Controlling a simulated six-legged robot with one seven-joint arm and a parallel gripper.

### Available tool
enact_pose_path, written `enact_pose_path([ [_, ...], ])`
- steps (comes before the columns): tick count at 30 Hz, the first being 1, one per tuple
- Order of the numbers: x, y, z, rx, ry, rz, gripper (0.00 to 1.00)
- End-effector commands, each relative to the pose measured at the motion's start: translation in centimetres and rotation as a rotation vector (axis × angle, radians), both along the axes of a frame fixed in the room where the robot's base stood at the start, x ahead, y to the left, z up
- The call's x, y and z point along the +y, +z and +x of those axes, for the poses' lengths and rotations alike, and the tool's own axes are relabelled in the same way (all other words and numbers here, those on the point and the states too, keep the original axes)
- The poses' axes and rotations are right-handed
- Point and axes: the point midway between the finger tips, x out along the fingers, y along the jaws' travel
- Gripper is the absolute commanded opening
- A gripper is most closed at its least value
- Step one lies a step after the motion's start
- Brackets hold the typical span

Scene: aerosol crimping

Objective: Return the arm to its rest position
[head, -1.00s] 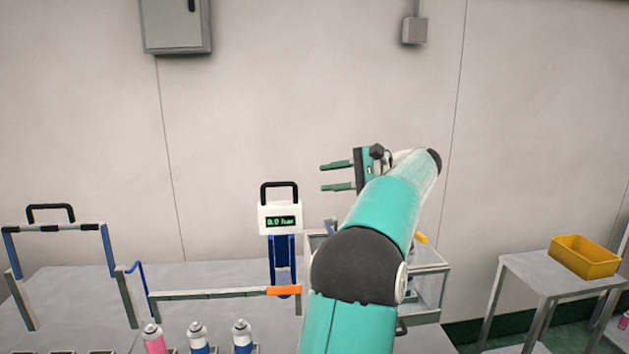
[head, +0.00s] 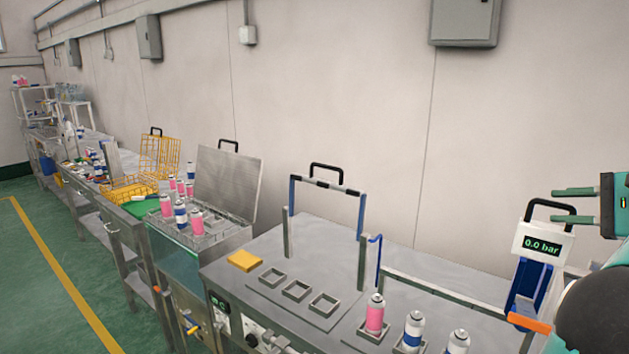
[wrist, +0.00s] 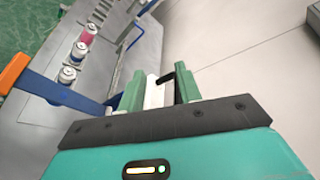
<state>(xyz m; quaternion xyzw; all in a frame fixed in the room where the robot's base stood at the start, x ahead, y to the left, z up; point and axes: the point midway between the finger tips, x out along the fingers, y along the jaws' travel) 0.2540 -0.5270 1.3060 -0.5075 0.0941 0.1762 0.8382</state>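My gripper (head: 556,205) is at the right edge of the head view, its two green fingers pointing left with a clear gap between them. It is open and empty, above and to the right of the white pressure display (head: 541,243) reading 0.0 bar. Part of my teal arm is cut off by the picture's right edge. In the wrist view the open fingers (wrist: 158,92) frame a white part and a black handle behind them, not gripped.
Three cans stand on the steel bench: a pink one (head: 375,315) and two blue-and-white ones (head: 412,330), (head: 457,343). Left of them are empty square holders (head: 296,290), a yellow block (head: 244,261) and a blue-posted frame (head: 327,186). Green floor (head: 40,290) is open at left.

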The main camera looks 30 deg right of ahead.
Motion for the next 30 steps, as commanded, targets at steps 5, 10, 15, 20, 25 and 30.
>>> enact_pose_path([
  [5, 10.3, -1.3, 8.3, 0.139, 0.163, -0.111, 0.34],
  [10, 20.7, -3.8, 12.4, 0.263, 0.336, -0.27, 0.34],
  [15, 30.8, -6.9, 13.4, 0.357, 0.528, -0.48, 0.34],
  [20, 39.0, -10.1, 12.1, 0.406, 0.718, -0.724, 0.34],
  [25, 45.8, -13.7, 9.1, 0.405, 0.92, -1.025, 0.34],
  [30, 50.4, -17.1, 5.7, 0.345, 1.103, -1.345, 0.34],
])
